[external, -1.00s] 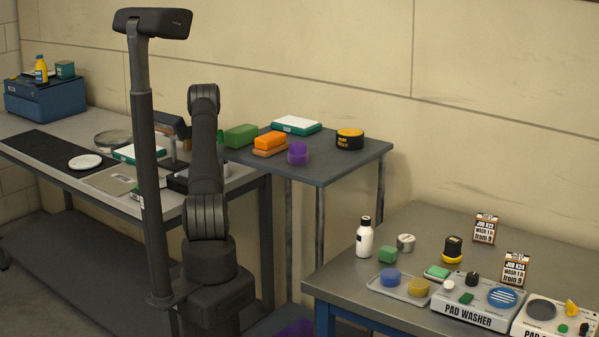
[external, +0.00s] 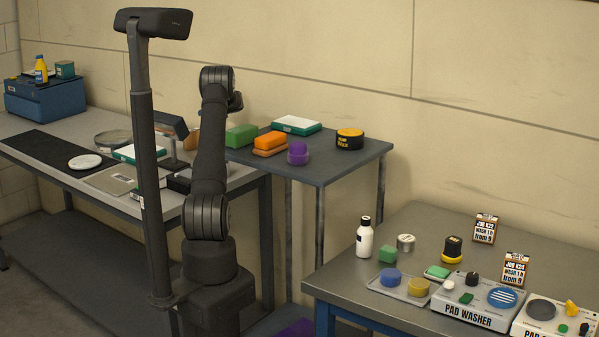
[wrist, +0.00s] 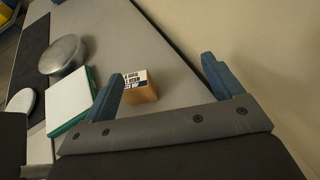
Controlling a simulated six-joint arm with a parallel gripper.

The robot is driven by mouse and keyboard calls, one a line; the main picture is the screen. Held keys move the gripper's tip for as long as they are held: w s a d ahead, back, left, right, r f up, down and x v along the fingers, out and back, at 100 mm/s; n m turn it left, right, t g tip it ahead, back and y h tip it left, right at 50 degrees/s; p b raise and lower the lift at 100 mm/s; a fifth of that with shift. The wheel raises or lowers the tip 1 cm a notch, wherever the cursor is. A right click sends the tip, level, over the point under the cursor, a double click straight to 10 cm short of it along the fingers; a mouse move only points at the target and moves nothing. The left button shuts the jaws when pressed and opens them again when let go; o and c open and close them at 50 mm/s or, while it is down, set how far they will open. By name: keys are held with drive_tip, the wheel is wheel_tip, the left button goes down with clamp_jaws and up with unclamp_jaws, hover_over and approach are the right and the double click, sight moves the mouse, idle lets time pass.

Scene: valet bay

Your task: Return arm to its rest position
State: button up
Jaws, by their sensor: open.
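My gripper (wrist: 164,68) is open, with its two blue fingers spread wide and nothing held between them. In the wrist view it is over the grey left table (wrist: 105,30). A small brown block with a printed label (wrist: 141,87) stands on that table beyond the jaws, nearer the left finger. In the external view my arm is raised and bent beside the left table, with its upper joint above the table's right end. The gripper is hidden behind my arm there.
The left table also bears a silver domed dish (wrist: 63,56), a teal-and-white box (wrist: 72,103) and a white disc (wrist: 20,102). A plain wall rises close behind.

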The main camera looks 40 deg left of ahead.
drive_tip(key=w+d+r+m+t+h, duration=0.1)
drive_tip(key=d+r+m+t+h, duration=0.1)
drive_tip(key=d+r, duration=0.6)
drive_tip(key=w+d+r+m+t+h, duration=0.2)
drive_tip(key=d+r, duration=0.6)
drive_tip(key=d, duration=0.9)
drive_tip(key=w+d+r+m+t+h, duration=0.2)
drive_tip(key=d+r, duration=0.6)
drive_tip(key=d, duration=0.4)
drive_tip(key=shift+w+d+m+t, duration=0.15)
drive_tip(key=shift+m+t, duration=0.1)
drive_tip(key=shift+m, duration=0.25)
drive_tip(key=shift+s+d+m+t, duration=0.15)
drive_tip(key=shift+m+t, duration=0.1)
drive_tip(key=shift+m, duration=0.25)
drive_tip(key=shift+w+r, duration=0.1)
drive_tip(key=a+f+n+g+y, duration=0.1)
drive_tip(key=a+f+n, duration=0.1)
drive_tip(key=a, duration=0.7)
drive_tip(key=a+f+n+g+y, duration=0.1)
drive_tip(key=a+f, duration=0.4)
drive_tip(key=a, duration=0.5)
drive_tip(key=shift+f+n+g+y, duration=0.2)
drive_tip(key=shift+n+g+y, duration=0.2)
drive_tip(key=shift+y, duration=0.3)
